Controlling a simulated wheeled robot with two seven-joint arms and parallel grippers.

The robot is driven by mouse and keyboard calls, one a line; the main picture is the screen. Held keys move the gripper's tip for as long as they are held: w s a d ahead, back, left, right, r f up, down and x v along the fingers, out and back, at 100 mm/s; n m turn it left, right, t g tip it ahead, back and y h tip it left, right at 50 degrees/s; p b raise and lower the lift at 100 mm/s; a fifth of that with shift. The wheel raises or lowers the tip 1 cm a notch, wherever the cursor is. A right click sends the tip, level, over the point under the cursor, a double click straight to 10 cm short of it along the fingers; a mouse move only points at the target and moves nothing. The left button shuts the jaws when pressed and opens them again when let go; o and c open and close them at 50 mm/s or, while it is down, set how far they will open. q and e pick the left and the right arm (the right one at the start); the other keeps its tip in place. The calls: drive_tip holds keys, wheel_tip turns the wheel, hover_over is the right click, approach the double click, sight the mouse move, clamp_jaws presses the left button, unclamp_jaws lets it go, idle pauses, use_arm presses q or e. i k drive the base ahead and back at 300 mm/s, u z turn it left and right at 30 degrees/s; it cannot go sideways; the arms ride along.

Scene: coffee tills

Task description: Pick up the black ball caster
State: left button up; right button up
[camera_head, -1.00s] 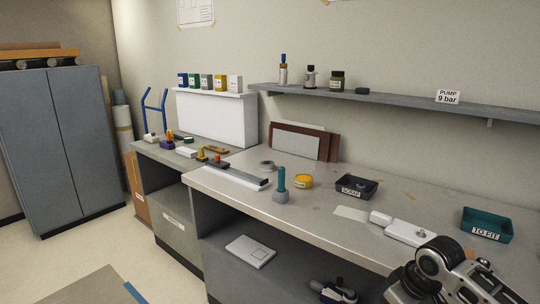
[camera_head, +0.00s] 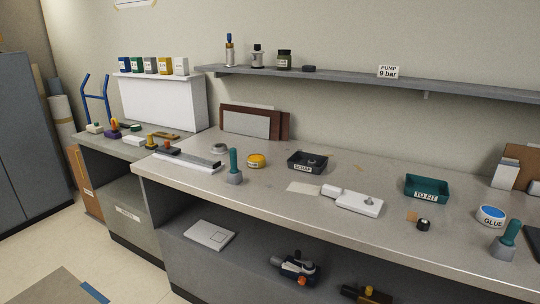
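A small black round piece (camera_head: 424,225) with a lighter spot on top stands on the grey workbench (camera_head: 340,228), in front of the teal "TO FIT" tray (camera_head: 428,190). It looks like the black ball caster, though it is small in view. A small tan square (camera_head: 411,216) lies just left of it. The black "SCRAP" tray (camera_head: 307,163) holds a small dark piece that I cannot make out. Neither gripper is in view.
A white device (camera_head: 358,202), a yellow tin (camera_head: 256,161) and two teal-handled tools (camera_head: 233,168) (camera_head: 508,241) stand on the bench. A "GLUE" tub (camera_head: 490,216) is at right. The wall shelf (camera_head: 430,85) hangs above. Bench around the black piece is mostly clear.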

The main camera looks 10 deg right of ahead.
sight(423, 224)
drive_tip(key=z, duration=1.3)
drive_tip(key=i, duration=0.2)
drive_tip(key=u, duration=0.15)
